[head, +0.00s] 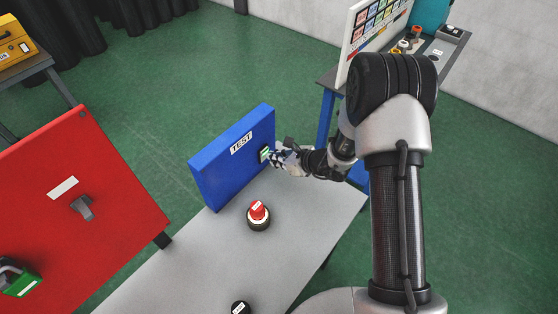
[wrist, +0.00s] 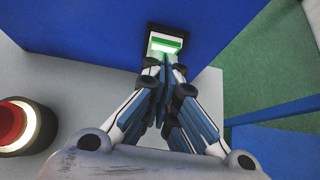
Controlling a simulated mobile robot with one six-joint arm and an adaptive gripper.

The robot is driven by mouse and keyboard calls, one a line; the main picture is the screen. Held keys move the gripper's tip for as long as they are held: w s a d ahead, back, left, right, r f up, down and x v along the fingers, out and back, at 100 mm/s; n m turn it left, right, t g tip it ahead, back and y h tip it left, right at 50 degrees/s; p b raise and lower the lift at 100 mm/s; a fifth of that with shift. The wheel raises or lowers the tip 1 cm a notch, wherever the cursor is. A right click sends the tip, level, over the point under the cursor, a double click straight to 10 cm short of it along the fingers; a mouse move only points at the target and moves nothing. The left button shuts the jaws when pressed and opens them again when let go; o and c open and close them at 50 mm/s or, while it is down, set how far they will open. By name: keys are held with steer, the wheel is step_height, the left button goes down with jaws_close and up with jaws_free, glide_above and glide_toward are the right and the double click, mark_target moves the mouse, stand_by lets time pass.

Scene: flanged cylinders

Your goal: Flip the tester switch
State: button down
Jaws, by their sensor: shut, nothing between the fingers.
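The blue tester box (head: 229,163) with a white TEST label stands upright on the grey table. Its switch (head: 265,154) is on the right part of the front face, and shows a lit green part in the wrist view (wrist: 166,42). My gripper (head: 273,156) is shut and empty, with its fingertips right at the switch. In the wrist view the fingertips (wrist: 165,62) overlap the lower edge of the switch. I cannot tell whether they touch it. The fingers hide the lower part of the switch.
A red-topped button on a dark round base (head: 258,215) stands on the grey table (head: 215,255) near the box. A red panel (head: 75,195) with a grey handle stands at left. A second table with a colored chart board (head: 372,30) is behind my arm.

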steer(key=shift+w+a+r+g+h+p, duration=0.25)
steer(key=shift+a+r+g+h+p, duration=0.25)
steer(key=shift+p, duration=0.7)
steer(key=shift+d+f+b, duration=0.1)
steer(key=shift+f+b, duration=0.15)
steer(key=shift+b, duration=0.05)
steer(key=shift+r, duration=0.15)
steer(key=shift+r+p, duration=0.35)
steer(key=shift+r, duration=0.3)
steer(key=shift+d, duration=0.1)
